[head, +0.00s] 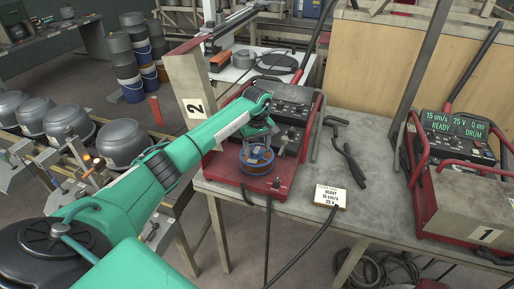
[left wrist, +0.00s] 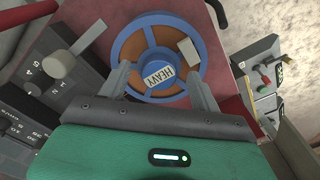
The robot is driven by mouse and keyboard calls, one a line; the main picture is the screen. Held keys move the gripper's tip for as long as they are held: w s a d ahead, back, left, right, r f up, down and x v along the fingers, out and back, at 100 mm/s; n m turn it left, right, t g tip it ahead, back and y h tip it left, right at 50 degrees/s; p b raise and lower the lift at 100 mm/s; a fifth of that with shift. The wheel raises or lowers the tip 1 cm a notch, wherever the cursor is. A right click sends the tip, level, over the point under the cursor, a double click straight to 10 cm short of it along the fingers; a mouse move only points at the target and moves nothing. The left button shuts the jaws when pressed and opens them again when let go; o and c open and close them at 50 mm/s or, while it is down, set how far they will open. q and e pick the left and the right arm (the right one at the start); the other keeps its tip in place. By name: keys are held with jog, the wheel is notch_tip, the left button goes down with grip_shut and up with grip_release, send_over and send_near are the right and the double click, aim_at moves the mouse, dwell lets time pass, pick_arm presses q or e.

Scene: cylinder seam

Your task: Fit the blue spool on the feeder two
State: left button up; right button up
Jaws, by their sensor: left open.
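The blue spool (head: 257,168) with orange-brown wire lies flat on the red base of feeder two (head: 283,187), whose raised lid carries a 2. In the left wrist view the spool (left wrist: 155,19) shows its face with a HEAVY label. Whether it is fully seated on a spindle I cannot tell. My left gripper (head: 258,144) is open and right over the spool. In the left wrist view its fingers (left wrist: 160,82) reach toward opposite sides of the near rim, and I see no grip on it. My right gripper is out of view.
Feeder one (head: 458,200) stands at the right, with a lit READY display. A card (head: 331,196) reading HEAVY and dark hand tools (head: 346,157) lie on the table (head: 376,195) between the feeders. Grey drums (head: 120,145) stand at the left.

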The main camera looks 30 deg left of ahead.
pick_arm(q)
notch_tip(320, 180, up, 14)
jog(key=b, duration=0.5)
jog(key=shift+f, duration=0.2)
